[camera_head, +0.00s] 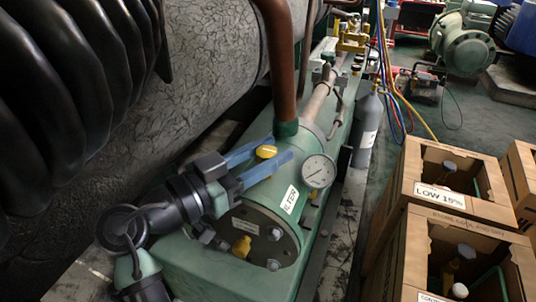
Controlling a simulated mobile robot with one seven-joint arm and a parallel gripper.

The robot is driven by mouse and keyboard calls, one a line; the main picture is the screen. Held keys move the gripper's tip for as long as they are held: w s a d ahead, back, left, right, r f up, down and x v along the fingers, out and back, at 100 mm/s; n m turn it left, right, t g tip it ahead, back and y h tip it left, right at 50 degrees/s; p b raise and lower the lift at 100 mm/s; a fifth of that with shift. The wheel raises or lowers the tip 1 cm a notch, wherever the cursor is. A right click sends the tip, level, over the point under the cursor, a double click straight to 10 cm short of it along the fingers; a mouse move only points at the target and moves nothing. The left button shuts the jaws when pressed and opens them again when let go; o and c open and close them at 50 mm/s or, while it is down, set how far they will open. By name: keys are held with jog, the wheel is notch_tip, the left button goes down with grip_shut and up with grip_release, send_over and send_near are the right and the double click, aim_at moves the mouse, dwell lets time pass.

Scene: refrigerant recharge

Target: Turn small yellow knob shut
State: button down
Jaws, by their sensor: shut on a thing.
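A small yellow knob (266,152) sits on top of the green cylinder (312,148), just left of the round gauge. My gripper (272,154) reaches in from the lower left with two blue fingers, one on each side of the knob. The fingers are shut on the knob near their tips. The knob's top shows; its stem and the lower finger contact are hidden. A second yellow fitting (242,246) is on the cylinder's round end plate, below my gripper and apart from it.
A white-faced gauge (318,171) stands close right of my fingers. A brown pipe (277,62) rises behind the knob. Black ribbed hose (75,90) fills the upper left. A grey bottle (367,130) stands behind; open cardboard boxes (408,190) are at right.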

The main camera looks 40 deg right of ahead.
jog(key=shift+c, duration=2.3)
grip_release()
jog(key=shift+a, duration=0.1)
jog(key=shift+a+p, duration=0.3)
jog(key=a+p, duration=0.4)
jog(key=a, duration=0.8)
jog(key=shift+s+p, duration=0.3)
